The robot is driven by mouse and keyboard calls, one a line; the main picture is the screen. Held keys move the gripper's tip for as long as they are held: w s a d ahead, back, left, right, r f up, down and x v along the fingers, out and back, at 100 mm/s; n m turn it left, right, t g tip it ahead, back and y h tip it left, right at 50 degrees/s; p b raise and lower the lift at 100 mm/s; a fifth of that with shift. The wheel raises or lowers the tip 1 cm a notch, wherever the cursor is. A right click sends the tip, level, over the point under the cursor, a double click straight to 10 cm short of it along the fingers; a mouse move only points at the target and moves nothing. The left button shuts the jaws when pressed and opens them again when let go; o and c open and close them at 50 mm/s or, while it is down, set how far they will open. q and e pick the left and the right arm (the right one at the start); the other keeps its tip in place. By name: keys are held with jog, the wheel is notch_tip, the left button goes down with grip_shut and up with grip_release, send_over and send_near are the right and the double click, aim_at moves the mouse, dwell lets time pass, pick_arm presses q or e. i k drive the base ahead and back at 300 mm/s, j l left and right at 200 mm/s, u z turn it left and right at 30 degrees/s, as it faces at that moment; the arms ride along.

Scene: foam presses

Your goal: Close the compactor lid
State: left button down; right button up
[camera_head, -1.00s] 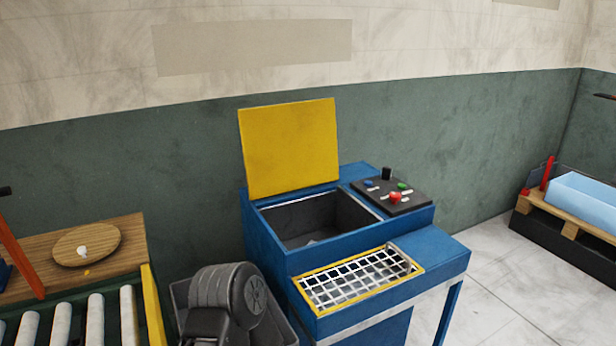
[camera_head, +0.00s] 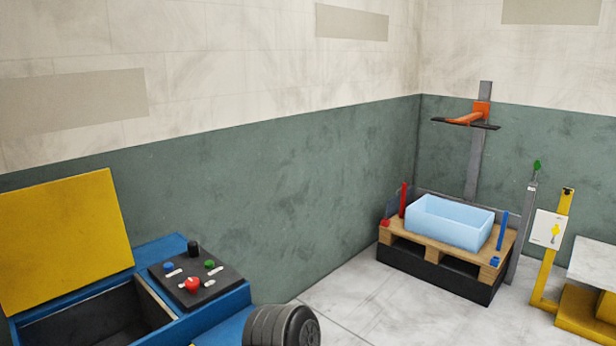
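The blue compactor (camera_head: 172,338) stands at the lower left of the head view, cut off by the left and bottom edges. Its yellow lid (camera_head: 65,240) is open and stands up at the back, leaning slightly away from the opening. The dark bin opening (camera_head: 95,318) below the lid is uncovered. To the right of the opening, a black control panel (camera_head: 212,292) carries a red button (camera_head: 192,284), a green one, a blue one and a black knob. Neither gripper shows in this view.
Further right, a light-blue tub (camera_head: 450,224) sits on a wooden pallet (camera_head: 432,249) over a black base. A grey post (camera_head: 478,155) with an orange bracket stands behind it. A yellow stand (camera_head: 550,272) is at the right.

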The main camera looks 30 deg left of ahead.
aim_at(59, 237)
jog(key=i+l, duration=0.1)
jog(key=i, duration=0.45)
jog(key=i+l, duration=0.1)
jog(key=i, duration=0.45)
jog(key=i+l+u, duration=0.1)
jog(key=i, duration=0.45)
jog(key=i+l, duration=0.15)
jog(key=i, duration=0.4)
jog(key=i+j+u, duration=0.2)
jog(key=u, duration=0.2)
jog(key=i+u, duration=0.85)
jog(key=i+l+u, duration=0.1)
jog(key=i+u, duration=0.15)
jog(key=u, duration=0.2)
jog(key=i+l+u, duration=0.25)
jog(key=u, duration=0.15)
jog(key=i+l+u, duration=0.3)
jog(key=u, duration=0.15)
jog(key=i+l+u, duration=0.35)
jog(key=u, duration=0.15)
jog(key=i+l+u, duration=0.45)
